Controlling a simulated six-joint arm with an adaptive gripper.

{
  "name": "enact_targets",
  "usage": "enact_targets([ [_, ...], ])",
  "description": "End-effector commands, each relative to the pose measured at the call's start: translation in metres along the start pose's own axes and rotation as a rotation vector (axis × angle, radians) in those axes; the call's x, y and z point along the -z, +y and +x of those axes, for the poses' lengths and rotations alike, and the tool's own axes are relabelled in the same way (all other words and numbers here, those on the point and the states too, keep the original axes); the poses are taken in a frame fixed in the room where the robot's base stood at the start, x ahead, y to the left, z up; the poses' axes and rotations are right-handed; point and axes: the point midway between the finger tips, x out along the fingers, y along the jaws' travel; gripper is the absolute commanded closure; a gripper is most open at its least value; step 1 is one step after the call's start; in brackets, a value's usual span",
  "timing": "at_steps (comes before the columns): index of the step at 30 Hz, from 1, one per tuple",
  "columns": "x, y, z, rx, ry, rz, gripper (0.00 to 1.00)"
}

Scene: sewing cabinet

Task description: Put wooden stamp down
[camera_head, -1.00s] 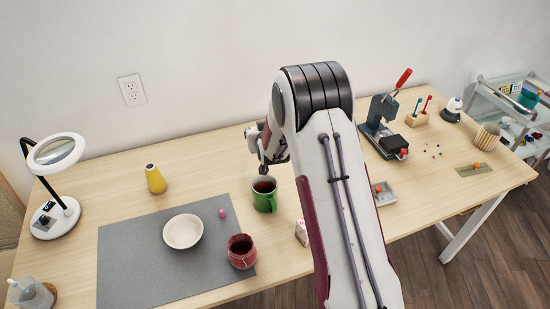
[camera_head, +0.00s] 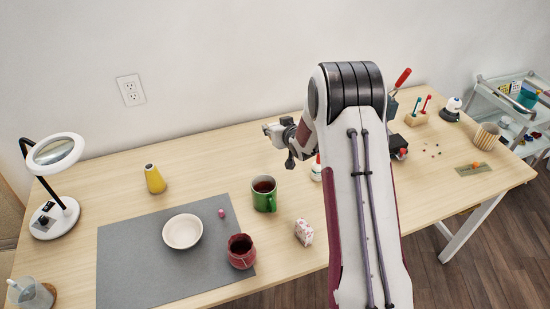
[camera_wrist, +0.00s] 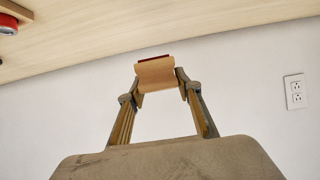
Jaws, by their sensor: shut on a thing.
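The wooden stamp (camera_wrist: 156,76) is a small tan block with a dark red edge, seen in the wrist view. My gripper (camera_wrist: 158,80) is shut on it, one finger at each side, with the table surface and wall behind. In the head view my gripper (camera_head: 290,161) is over the back middle of the table, behind and right of the green mug (camera_head: 264,196). The stamp cannot be made out clearly in that view. The wooden table (camera_head: 225,180) has bare wood below and left of my gripper.
A grey mat (camera_head: 130,265) bears a white bowl (camera_head: 183,232), a pink ball (camera_head: 221,213) and a red pot (camera_head: 241,254). A patterned box (camera_head: 304,232) stands near the front. A red-tipped white item (camera_head: 316,173) stands beside my arm. A yellow vase (camera_head: 155,180) is at the back left.

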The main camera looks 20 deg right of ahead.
Motion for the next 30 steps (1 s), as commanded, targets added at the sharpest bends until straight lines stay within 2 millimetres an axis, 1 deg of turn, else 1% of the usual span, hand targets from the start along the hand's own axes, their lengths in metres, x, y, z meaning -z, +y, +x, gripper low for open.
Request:
enact_targets([
  [7, 0.000, 0.000, 0.000, 0.000, 0.000, 0.000, 0.88],
  [11, -0.005, 0.000, 0.003, 0.000, -0.001, 0.000, 0.88],
  [22, -0.043, 0.000, 0.023, -0.001, -0.002, 0.001, 0.88],
  [26, -0.052, 0.000, 0.028, -0.001, 0.000, 0.001, 0.88],
  [30, -0.055, 0.000, 0.030, -0.001, 0.001, 0.000, 0.88],
])
